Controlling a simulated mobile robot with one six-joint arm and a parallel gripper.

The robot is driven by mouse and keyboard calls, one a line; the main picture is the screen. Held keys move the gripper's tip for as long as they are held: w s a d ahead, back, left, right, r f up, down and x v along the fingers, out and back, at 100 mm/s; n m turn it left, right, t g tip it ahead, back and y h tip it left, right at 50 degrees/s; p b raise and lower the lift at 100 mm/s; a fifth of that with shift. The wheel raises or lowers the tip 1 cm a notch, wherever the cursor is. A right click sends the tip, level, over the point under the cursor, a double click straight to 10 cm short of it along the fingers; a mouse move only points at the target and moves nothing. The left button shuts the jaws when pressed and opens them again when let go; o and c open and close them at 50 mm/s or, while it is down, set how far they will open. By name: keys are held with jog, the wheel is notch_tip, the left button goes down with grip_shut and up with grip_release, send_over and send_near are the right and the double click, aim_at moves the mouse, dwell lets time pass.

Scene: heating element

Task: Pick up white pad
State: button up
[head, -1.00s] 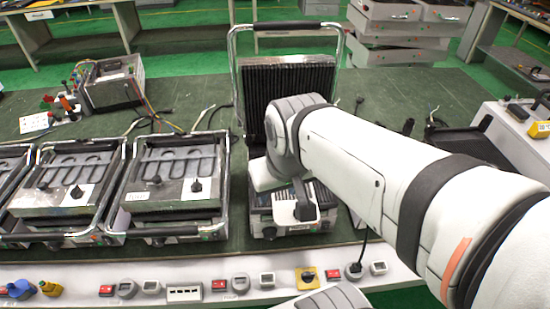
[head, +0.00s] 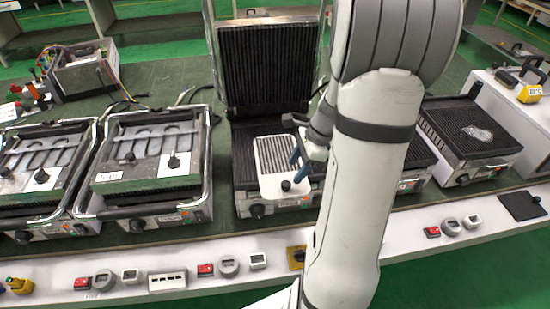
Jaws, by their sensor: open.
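A white pad (head: 270,184) with rounded corners and a ribbed grey middle lies on the lower plate of the open contact grill (head: 243,172). A small black knob shows near its front edge. My gripper (head: 298,165) is at the pad's right side, with blue fingertips visible. It is open, and the pad is not held between the fingers. My arm covers the right part of the grill. Whether a fingertip touches the pad cannot be told.
The grill's raised ribbed lid (head: 265,70) stands behind the pad. Closed grills (head: 145,160) stand to the left, and another ribbed grill (head: 470,130) to the right. Switches and sockets line the white front ledge (head: 130,290).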

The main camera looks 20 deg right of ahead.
aim_at(287, 183)
jog(key=x, duration=0.7)
jog(key=shift+w+d+f, duration=0.2)
jog(key=shift+w+d, duration=0.1)
jog(key=shift+d, duration=0.05)
grip_shut()
